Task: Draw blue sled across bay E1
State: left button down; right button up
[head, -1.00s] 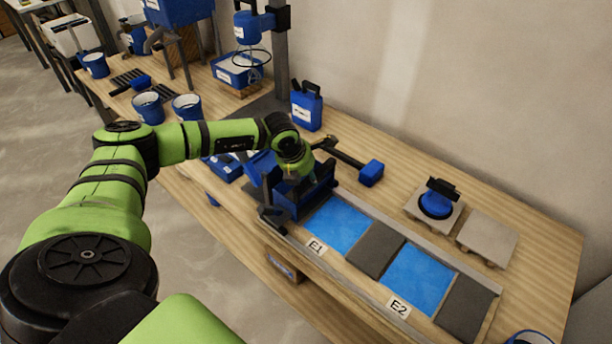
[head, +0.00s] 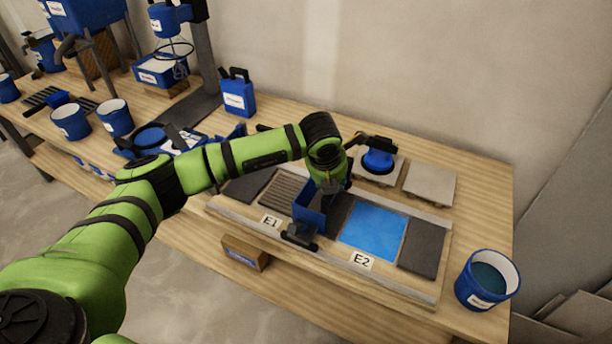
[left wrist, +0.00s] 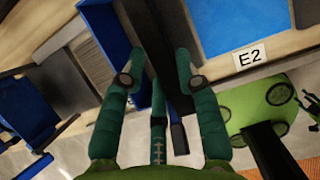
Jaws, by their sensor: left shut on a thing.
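My left gripper (head: 330,187) is shut on the blue sled (head: 309,203); its two green fingers (left wrist: 155,75) show on either side of a dark part of the sled in the left wrist view. The sled stands across the rails at the right end of bay E1 (head: 282,191), beside the dark slab between E1 and E2. Bay E1 shows brownish ridged grooves behind the sled. Bay E2 (head: 373,232) is still smooth bright blue and also shows in the left wrist view (left wrist: 225,22). The gripper hides part of the sled.
A blue suction lifter (head: 378,160) sits on a pale tile behind the bays, next to another pale tile (head: 430,184). A blue bucket (head: 487,280) stands at the right end. A blue jug (head: 238,95) and several buckets stand to the left.

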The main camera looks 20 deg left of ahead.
pick_arm(q)
jog(key=d, duration=0.2)
jog(key=shift+s+d, duration=0.1)
jog(key=shift+d, duration=0.25)
jog(key=c, duration=0.9)
grip_release()
jog(key=v, duration=1.2)
pick_arm(e)
jog(key=shift+s+f, duration=0.45)
jog(key=shift+s, duration=0.2)
